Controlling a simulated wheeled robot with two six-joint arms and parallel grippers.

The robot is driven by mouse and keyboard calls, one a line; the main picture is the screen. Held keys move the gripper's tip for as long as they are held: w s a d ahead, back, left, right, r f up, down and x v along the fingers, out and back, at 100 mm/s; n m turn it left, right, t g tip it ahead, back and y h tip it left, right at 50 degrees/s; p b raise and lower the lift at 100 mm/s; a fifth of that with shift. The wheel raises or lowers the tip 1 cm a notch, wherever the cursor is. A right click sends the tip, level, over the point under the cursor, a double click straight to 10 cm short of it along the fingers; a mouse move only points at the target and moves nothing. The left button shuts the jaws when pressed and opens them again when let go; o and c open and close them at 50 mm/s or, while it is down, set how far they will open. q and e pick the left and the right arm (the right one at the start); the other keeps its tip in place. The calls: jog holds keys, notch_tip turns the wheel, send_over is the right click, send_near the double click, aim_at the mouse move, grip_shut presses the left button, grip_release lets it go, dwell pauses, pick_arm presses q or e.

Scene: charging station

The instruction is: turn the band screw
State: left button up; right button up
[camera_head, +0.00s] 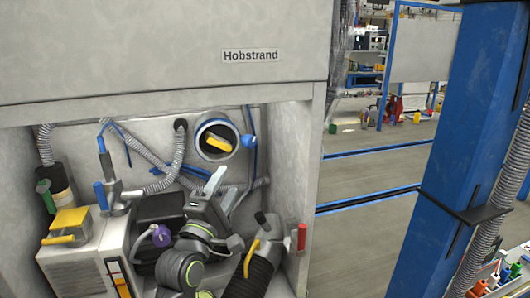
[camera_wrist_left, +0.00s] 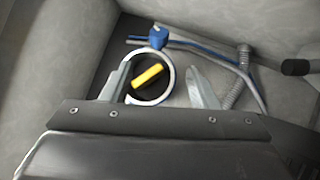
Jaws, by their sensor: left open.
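The band (camera_head: 201,139) is a pale metal ring around a round opening in the back wall of the recess, with a yellow handle (camera_head: 218,142) inside it. The blue band screw (camera_head: 248,141) sits at the ring's right side in the head view. In the left wrist view the screw (camera_wrist_left: 157,39) is at the top of the ring (camera_wrist_left: 171,84). My left gripper (camera_head: 222,188) is open and empty, below the ring in the head view. In the left wrist view its fingers (camera_wrist_left: 158,70) appear on either side of the ring, with the screw beyond their tips. My right gripper is not in view.
A grey corrugated hose (camera_head: 180,150) and blue pipes run along the back wall. A light box (camera_head: 85,255) with a yellow clamp (camera_head: 66,224) stands at left. A black ribbed hose (camera_head: 250,278) and a red handle (camera_head: 302,237) are at right. The recess side walls are close.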

aim_at(251, 141)
pick_arm(q)
jog(key=p+x, duration=0.2)
jog(key=x, duration=1.5)
jog(key=shift+w, duration=0.15)
jog(key=c, duration=1)
jog(key=shift+o, duration=0.2)
jog(key=shift+r+p, duration=0.2)
jog(key=shift+p, duration=0.75)
jog(key=m+g+p, duration=0.1)
jog(key=g+p, duration=0.1)
jog(key=p, duration=0.3)
jog(key=g+p, duration=0.1)
jog(key=p, duration=0.4)
jog(key=m+g+y+p, duration=0.1)
jog(key=g+p, duration=0.1)
jog(key=p, duration=0.3)
jog(key=shift+f+m+g, duration=0.25)
jog(key=shift+m+g, duration=0.05)
jog(key=shift+f+p, duration=0.25)
jog(key=shift+p, duration=0.9)
jog(key=shift+f+g+y+p, duration=0.15)
jog(key=shift+g+y+p, duration=0.15)
jog(key=shift+g, duration=0.1)
